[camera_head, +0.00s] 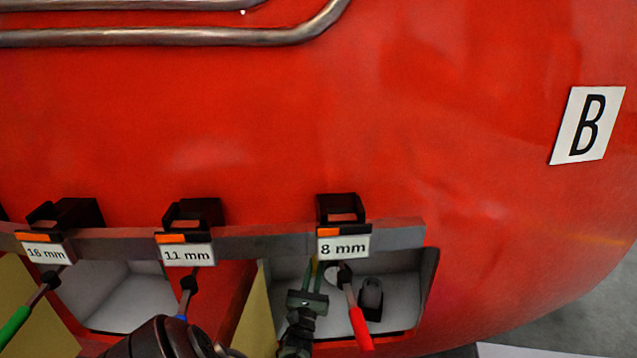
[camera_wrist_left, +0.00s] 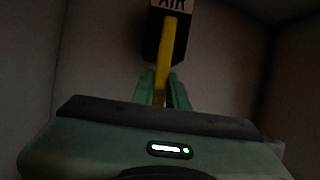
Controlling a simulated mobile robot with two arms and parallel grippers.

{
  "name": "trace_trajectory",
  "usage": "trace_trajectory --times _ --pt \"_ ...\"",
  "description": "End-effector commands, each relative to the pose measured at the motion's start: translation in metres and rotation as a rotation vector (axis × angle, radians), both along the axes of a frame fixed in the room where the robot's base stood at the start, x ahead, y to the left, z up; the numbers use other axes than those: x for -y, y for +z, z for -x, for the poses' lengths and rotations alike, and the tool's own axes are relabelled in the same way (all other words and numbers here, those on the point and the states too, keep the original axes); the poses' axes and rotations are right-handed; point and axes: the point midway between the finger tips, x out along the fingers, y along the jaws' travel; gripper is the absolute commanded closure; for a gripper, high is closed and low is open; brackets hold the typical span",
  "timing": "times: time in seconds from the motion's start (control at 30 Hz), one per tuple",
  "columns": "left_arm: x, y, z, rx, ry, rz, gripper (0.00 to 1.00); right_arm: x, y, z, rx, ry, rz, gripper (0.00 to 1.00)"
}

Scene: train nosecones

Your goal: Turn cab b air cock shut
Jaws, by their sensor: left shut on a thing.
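The cab B air cock has a yellow handle (camera_wrist_left: 167,45), hanging from a dark block marked "AIR" (camera_wrist_left: 172,5) in the left wrist view. The handle looks roughly upright there, leaning slightly. My left gripper (camera_wrist_left: 162,90) has its green fingers on either side of the handle's lower part and is shut on it. In the head view, my left gripper (camera_head: 314,280) reaches into the right-hand recess behind the "8 mm" label (camera_head: 343,246). Only a sliver of yellow shows between the fingers there; the block is hidden. My right gripper is not in view.
A red-handled tool (camera_head: 360,325) hangs from the 8 mm clip, close right of my left gripper. A black fitting (camera_head: 371,298) stands in the same recess. A grey rail (camera_head: 270,241) crosses above. A "B" plate (camera_head: 588,125) is on the red nosecone (camera_head: 250,120).

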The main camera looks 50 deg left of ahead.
Motion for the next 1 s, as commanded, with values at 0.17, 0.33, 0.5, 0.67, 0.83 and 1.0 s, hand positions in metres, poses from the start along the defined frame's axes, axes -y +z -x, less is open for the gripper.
trace_trajectory --times 0.17,0.33,0.5,0.67,0.83,1.0 --pt "-0.0017 -0.0008 0.0017 -0.021 0.001 -0.025 1.0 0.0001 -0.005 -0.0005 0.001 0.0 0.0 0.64" --pt "-0.0023 0.0 0.002 -0.029 -0.001 -0.035 1.0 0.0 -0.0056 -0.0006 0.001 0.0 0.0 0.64" --pt "-0.0024 0.0005 0.0019 -0.03 -0.001 -0.037 1.0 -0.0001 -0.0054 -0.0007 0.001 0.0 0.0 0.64" --pt "-0.0026 0.0007 0.0019 -0.03 -0.001 -0.037 0.83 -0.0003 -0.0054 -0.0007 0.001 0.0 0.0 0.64" --pt "-0.0025 0.0007 0.0018 -0.029 -0.001 -0.036 0.64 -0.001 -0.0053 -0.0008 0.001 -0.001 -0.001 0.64" --pt "-0.0022 0.0006 0.0016 -0.028 -0.002 -0.035 0.64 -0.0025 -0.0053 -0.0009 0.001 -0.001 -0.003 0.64"
